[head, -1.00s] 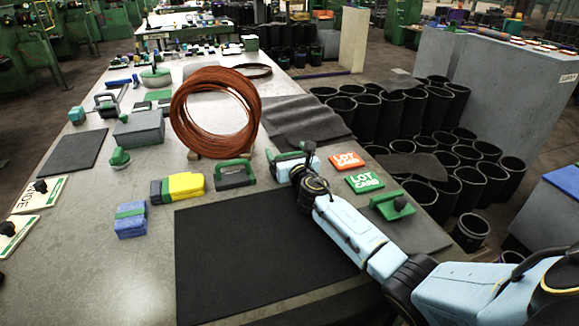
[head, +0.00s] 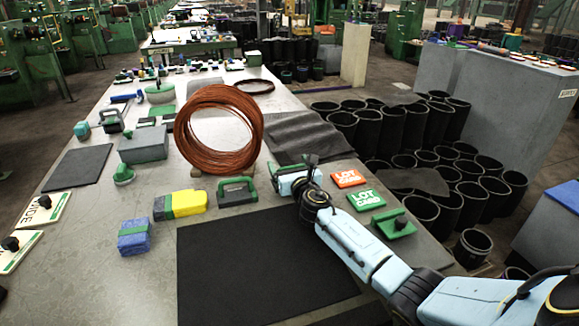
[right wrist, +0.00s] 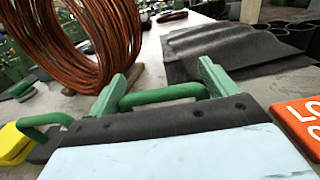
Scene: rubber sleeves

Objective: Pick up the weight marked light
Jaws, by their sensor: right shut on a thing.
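My right gripper (head: 287,168) is at the middle of the table, just right of a dark block with a green handle (head: 237,190). In the right wrist view, a green bar handle (right wrist: 163,94) lies between the two green fingers (right wrist: 160,88) of this gripper, which is shut on it. The body under this handle is hidden by the gripper. I can read no "light" mark on either handled piece. The neighbouring block's green handle (right wrist: 45,122) shows at the left of the wrist view. My left gripper is not in view.
A copper wire coil (head: 218,128) stands behind the gripper. Orange (head: 348,179) and green (head: 366,199) lot cards lie to its right. A yellow-and-black block (head: 180,205) and a blue block (head: 134,236) lie to the left. A black mat (head: 262,265) is clear in front.

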